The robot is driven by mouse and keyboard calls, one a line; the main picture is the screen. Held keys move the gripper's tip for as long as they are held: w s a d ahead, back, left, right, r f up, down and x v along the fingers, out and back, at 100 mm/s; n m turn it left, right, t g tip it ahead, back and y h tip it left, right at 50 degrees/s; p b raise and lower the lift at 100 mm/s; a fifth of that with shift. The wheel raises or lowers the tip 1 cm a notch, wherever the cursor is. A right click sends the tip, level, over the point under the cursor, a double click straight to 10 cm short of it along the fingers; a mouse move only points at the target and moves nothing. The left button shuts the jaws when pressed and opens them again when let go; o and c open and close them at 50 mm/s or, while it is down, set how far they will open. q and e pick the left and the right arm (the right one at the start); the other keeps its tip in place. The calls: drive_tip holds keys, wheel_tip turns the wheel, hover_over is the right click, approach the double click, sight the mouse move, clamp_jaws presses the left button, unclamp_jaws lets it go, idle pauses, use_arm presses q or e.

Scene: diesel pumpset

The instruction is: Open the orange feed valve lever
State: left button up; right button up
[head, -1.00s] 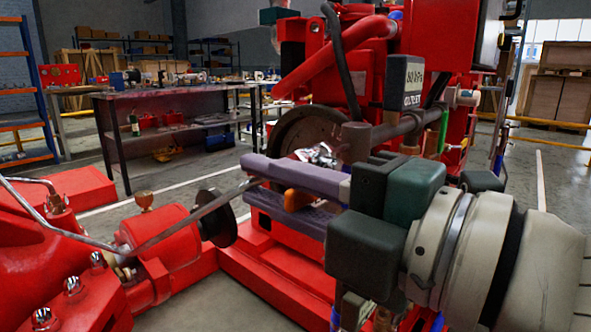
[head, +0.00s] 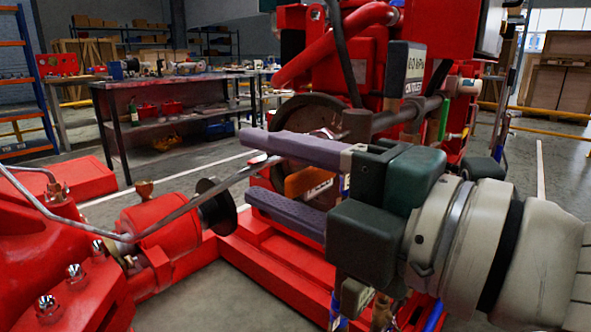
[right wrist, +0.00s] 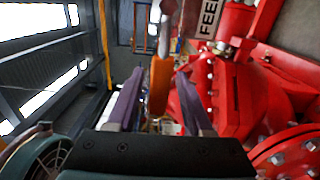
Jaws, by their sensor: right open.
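The orange feed valve lever (head: 308,182) shows between the two purple fingers of my right gripper (head: 245,168) in the head view. The fingers are spread apart, one above and one below it, with a gap visible around the lever. In the right wrist view the orange lever (right wrist: 160,85) stands upright between the fingers (right wrist: 163,98), nearer the middle than either finger. A white FEED label (right wrist: 210,20) is above and right of it there. The lever's pivot and valve body are mostly hidden behind my gripper in the head view. My left gripper is not in view.
A bent silver rod (head: 200,208) crosses in front of a red cylinder (head: 165,235) with a black disc (head: 214,207), its tip close to my fingers. The red pumpset frame (head: 265,265) lies below. A workbench (head: 170,90) stands behind, with open floor before it.

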drive_tip(key=p+v, duration=0.1)
drive_tip(key=v, duration=0.9)
